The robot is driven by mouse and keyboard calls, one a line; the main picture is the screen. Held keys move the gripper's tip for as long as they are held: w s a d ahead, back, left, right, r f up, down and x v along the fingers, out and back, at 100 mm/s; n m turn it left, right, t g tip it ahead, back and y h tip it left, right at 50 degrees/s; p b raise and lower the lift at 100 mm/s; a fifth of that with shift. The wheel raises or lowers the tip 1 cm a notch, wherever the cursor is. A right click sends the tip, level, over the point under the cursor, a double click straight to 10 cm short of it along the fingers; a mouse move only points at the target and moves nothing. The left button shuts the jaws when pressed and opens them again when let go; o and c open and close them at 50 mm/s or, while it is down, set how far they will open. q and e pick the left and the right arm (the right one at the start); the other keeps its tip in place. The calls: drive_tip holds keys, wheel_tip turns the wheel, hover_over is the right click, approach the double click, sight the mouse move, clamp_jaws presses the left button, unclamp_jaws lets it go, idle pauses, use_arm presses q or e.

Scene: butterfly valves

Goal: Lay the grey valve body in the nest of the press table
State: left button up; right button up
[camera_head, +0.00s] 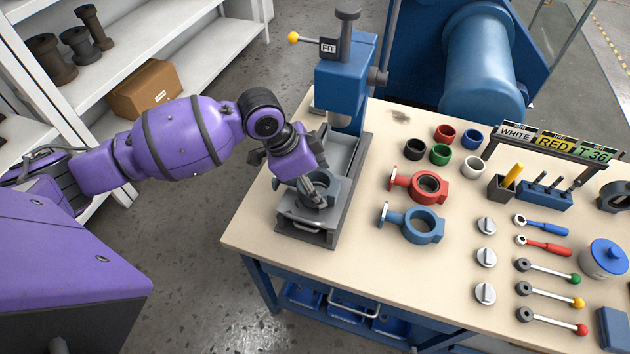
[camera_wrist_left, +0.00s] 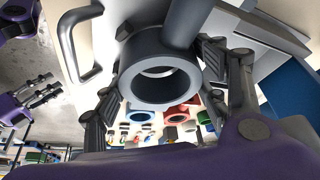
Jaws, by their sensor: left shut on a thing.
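The grey valve body (camera_head: 331,187) is a thick ring with a neck. My left gripper (camera_head: 313,192) is shut on it, and the wrist view shows the ring (camera_wrist_left: 160,82) between the two fingers. The valve body is over the front part of the grey press table (camera_head: 306,236), under the gripper. I cannot tell whether it touches the nest, which is hidden by it and the gripper. My right gripper (camera_wrist_left: 42,90) shows only at the left edge of the wrist view, empty, its fingers apart.
The blue press (camera_head: 343,85) with a FIT sign stands behind the press table. Red (camera_head: 428,184) and blue (camera_head: 424,224) valve bodies lie to the right on the workbench (camera_head: 370,270). Several coloured rings, knobs and handled tools lie farther right. A shelf (camera_head: 180,50) stands at the left.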

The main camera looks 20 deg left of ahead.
use_arm(q)
drive_tip(key=shift+s+f, duration=0.35)
drive_tip(key=shift+f, duration=0.1)
use_arm(e)
drive_tip(key=shift+s+d+f, duration=0.2)
drive_tip(key=shift+s+f, duration=0.1)
drive_tip(key=shift+s, duration=0.05)
use_arm(q)
drive_tip(key=shift+s+f, duration=0.25)
drive_tip(key=shift+f, duration=0.15)
use_arm(e)
drive_tip(key=shift+w+a+r, duration=0.25)
drive_tip(key=shift+w+r, duration=0.05)
drive_tip(key=shift+r, duration=0.1)
use_arm(q)
drive_tip(key=o, duration=1.8)
drive_tip(key=shift+w+d+f, duration=0.1)
drive_tip(key=shift+w, duration=0.05)
drive_tip(key=shift+w+r, duration=0.15)
drive_tip(key=shift+r, duration=0.25)
drive_tip(key=v, duration=1.1)
drive_tip(key=shift+a+r, duration=0.25)
drive_tip(key=shift+r, duration=0.05)
use_arm(e)
drive_tip(key=shift+w+d, duration=0.1)
drive_tip(key=shift+w, duration=0.05)
